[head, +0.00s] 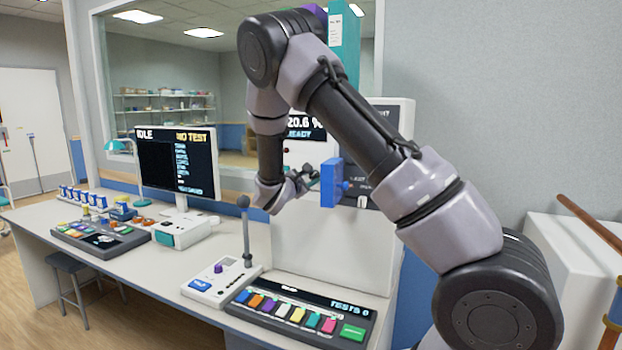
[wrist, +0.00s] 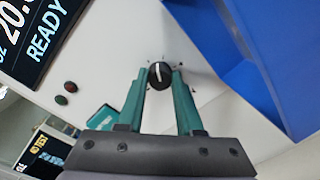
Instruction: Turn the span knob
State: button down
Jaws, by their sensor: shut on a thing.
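The span knob (wrist: 159,73) is a small round black knob with a white pointer line, set on a pale panel with small marks around it. In the wrist view the pointer stands close to upright. My gripper (wrist: 160,84) has its two green fingers on either side of the knob, shut on it. In the head view my gripper (head: 309,180) is at the instrument front, left of a blue block. The knob cannot be made out there.
The blue block (head: 331,183) juts out close to my gripper; it fills the right of the wrist view (wrist: 265,50). A joystick box (head: 220,285) stands below on the desk.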

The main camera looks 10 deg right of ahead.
dwell(0.4)
jog(key=c, duration=0.6)
grip_release()
jog(key=shift+o, duration=0.2)
jog(key=v, duration=1.1)
